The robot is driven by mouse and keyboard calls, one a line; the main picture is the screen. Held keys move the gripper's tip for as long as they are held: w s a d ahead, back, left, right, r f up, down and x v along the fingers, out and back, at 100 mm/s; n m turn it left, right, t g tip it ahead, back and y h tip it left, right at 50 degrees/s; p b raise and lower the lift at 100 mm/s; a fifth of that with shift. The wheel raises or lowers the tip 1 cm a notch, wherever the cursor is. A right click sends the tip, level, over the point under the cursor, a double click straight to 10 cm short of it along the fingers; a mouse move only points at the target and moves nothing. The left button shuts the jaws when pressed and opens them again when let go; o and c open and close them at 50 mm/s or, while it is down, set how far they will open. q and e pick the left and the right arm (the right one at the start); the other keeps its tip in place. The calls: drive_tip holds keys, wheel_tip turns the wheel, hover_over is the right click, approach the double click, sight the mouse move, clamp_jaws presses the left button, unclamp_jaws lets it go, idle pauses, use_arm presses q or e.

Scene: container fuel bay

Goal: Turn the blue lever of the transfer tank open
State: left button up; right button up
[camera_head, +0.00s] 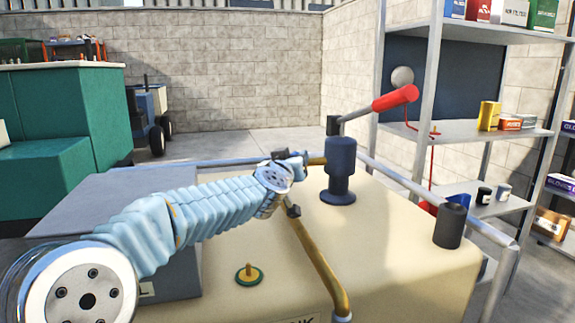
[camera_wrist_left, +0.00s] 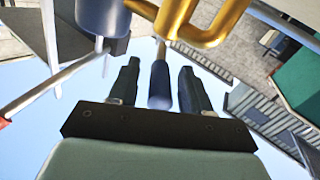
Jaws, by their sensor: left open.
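The cream transfer tank (camera_head: 380,255) stands in front of me. A brass pipe (camera_head: 318,262) rises from its top, and shows large in the left wrist view (camera_wrist_left: 205,32). The blue lever (camera_wrist_left: 159,85) projects from this brass fitting in the left wrist view. My left gripper (camera_head: 290,183) is at the pipe, hiding the lever in the head view. Its fingers (camera_wrist_left: 158,80) are open on either side of the lever's blue grip, with gaps visible on both sides. My right gripper is in neither view.
A dark blue pump (camera_head: 341,168) with a red-handled lever (camera_head: 394,98) stands beside the pipe. A grey box (camera_head: 110,205) lies under my left arm. A rail (camera_head: 405,183), a dark cylinder (camera_head: 450,225) and a green-based cap (camera_head: 249,275) are nearby.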

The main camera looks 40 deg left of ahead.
use_arm(q)
drive_tip(key=p+v, duration=0.1)
drive_tip(key=v, duration=1.2)
drive_tip(key=shift+s, duration=0.15)
